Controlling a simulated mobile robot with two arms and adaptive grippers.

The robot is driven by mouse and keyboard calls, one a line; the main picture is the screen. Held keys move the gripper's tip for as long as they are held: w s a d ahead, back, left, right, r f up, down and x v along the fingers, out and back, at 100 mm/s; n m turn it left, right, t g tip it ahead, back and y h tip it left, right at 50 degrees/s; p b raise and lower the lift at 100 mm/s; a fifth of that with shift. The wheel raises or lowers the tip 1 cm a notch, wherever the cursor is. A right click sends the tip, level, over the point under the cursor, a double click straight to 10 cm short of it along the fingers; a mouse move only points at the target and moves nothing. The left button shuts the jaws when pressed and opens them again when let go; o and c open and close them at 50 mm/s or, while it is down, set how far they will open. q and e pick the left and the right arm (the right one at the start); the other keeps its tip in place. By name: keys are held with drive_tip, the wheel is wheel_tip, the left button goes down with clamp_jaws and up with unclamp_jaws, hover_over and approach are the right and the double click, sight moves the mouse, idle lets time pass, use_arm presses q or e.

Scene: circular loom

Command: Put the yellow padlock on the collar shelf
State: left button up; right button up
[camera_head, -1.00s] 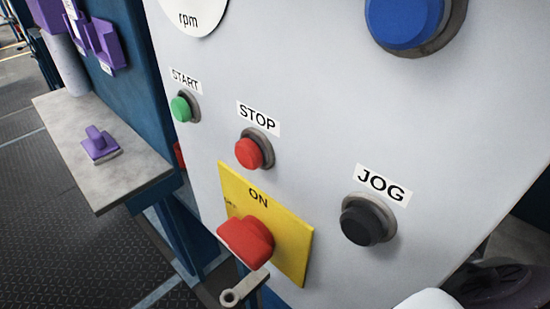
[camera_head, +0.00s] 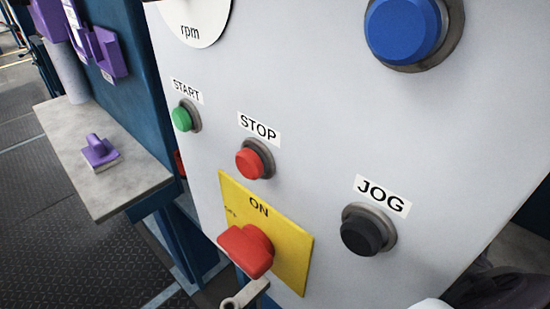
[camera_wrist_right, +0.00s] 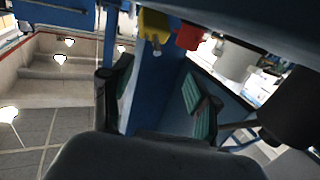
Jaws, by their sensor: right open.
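No padlock can be made out for sure. A yellow shape (camera_wrist_right: 153,24) with a small grey end hangs at the top of the right wrist view; I cannot tell whether it is the padlock or part of the switch. My right gripper (camera_wrist_right: 157,100) is open and empty below it, its green-padded fingers apart. In the head view a grey tab (camera_head: 246,294) shows under the red switch handle (camera_head: 246,250) on its yellow plate (camera_head: 292,262). No shelf is labelled as the collar shelf. My left gripper is out of view.
The pale control panel (camera_head: 320,110) fills the head view, with a black JOG button (camera_head: 362,235), red STOP button (camera_head: 250,163) and green START button (camera_head: 182,118). A grey ledge (camera_head: 125,190) at the left bears a purple handled object (camera_head: 99,152). Floor beyond is clear.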

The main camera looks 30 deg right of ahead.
drive_tip(key=v, duration=1)
